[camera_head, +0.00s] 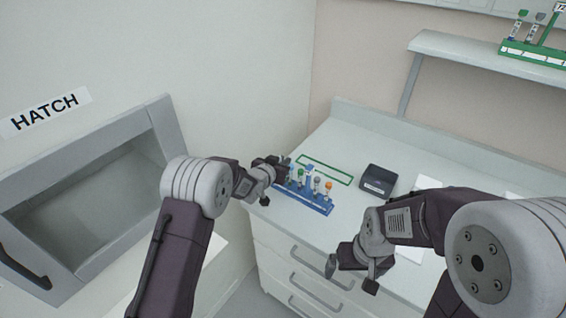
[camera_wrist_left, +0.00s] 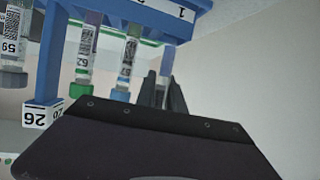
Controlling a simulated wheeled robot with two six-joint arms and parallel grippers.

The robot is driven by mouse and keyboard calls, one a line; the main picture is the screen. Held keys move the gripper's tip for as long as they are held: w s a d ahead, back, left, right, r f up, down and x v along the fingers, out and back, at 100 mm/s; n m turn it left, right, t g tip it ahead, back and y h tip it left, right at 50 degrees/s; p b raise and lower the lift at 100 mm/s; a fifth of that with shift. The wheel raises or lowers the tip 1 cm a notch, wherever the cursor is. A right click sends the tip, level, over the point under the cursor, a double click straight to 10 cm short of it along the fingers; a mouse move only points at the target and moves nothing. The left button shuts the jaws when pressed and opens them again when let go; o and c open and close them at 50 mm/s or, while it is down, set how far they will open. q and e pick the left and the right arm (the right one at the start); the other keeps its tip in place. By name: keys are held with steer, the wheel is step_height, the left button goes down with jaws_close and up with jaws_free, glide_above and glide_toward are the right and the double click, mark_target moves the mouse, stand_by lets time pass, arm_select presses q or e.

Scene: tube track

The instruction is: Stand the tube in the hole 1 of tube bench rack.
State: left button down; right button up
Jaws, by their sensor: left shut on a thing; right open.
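The blue tube bench rack (camera_head: 318,207) stands on the bench with several capped tubes in it. In the left wrist view the rack (camera_wrist_left: 215,10) is upside down, with a label "1" at its near end. My left gripper (camera_head: 272,165) is at the rack's left end in the head view. In the left wrist view its fingers (camera_wrist_left: 164,92) are shut on a clear tube (camera_wrist_left: 168,60), whose far part reaches the rack near the "1" label. I cannot tell whether it is in the hole. My right gripper (camera_head: 350,277) is open and empty in front of the bench.
A green outlined rectangle (camera_head: 325,170) lies behind the rack. A dark box (camera_head: 378,180) stands to the right. A wall shelf (camera_head: 480,55) carries a green rack (camera_head: 535,50). The hatch frame (camera_head: 155,110) is at left. Bench drawers (camera_head: 305,270) are below.

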arm_select(q)
steer(key=shift+f, duration=0.1)
steer(key=shift+f+b, duration=0.5)
steer(key=shift+b, duration=0.1)
steer(key=shift+f, duration=0.2)
steer(key=shift+f+b, duration=0.45)
steer(key=shift+b, duration=0.15)
steer(key=c, duration=1.4)
jaws_free()
steer(key=shift+o, duration=0.2)
steer(key=shift+s, duration=0.1)
